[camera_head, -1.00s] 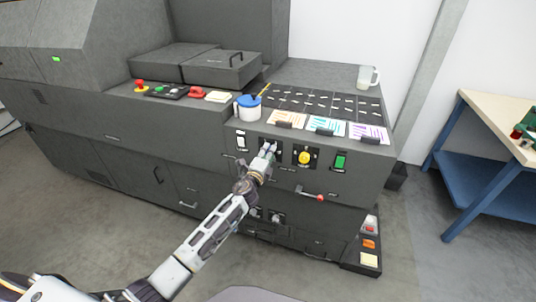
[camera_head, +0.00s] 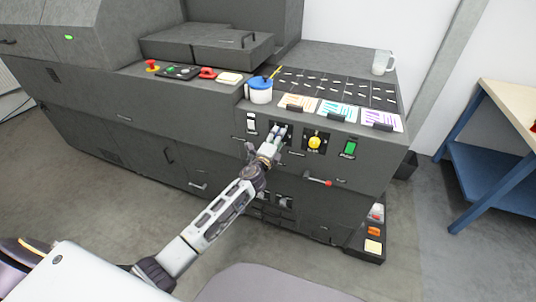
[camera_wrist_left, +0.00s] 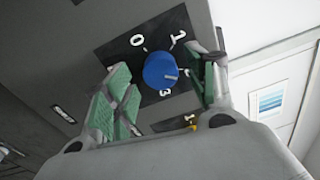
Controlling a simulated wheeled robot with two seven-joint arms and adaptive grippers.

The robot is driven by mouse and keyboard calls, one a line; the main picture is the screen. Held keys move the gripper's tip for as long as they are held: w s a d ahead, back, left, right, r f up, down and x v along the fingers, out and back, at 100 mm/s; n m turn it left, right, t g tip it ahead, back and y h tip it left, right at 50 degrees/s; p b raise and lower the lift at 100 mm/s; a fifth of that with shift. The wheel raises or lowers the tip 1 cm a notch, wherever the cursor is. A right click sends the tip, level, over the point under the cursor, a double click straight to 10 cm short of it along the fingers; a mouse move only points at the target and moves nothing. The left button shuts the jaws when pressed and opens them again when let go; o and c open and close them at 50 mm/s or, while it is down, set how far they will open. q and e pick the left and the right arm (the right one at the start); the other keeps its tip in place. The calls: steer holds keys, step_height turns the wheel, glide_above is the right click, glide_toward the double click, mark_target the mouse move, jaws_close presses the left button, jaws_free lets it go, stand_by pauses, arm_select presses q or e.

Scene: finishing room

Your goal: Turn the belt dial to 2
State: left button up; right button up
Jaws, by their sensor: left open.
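A round blue dial (camera_wrist_left: 160,70) sits on a black plate with white numbers in the left wrist view. 0, 1 and 3 are readable; the mark between 1 and 3 is partly hidden by a finger. The dial's pale pointer line points right, towards that mark. My left gripper (camera_wrist_left: 160,75) is open, its green-padded fingers on either side of the dial; contact cannot be told. In the head view my left gripper (camera_head: 280,132) covers most of this plate. A yellow dial (camera_head: 315,142) is right of it. Panel labels are too small to read there.
A white switch (camera_head: 251,123) is left of the gripper and a green switch (camera_head: 350,148) is further right. A red-tipped lever (camera_head: 318,180) sticks out below. A blue-lidded pot (camera_head: 260,90) and cards stand on the ledge above. A blue-legged bench (camera_head: 500,170) is at right.

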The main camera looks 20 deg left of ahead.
arm_select(q)
steer(key=s, duration=1.1)
steer(key=shift+a, duration=0.3)
steer(key=shift+f, duration=0.1)
stand_by(0.6)
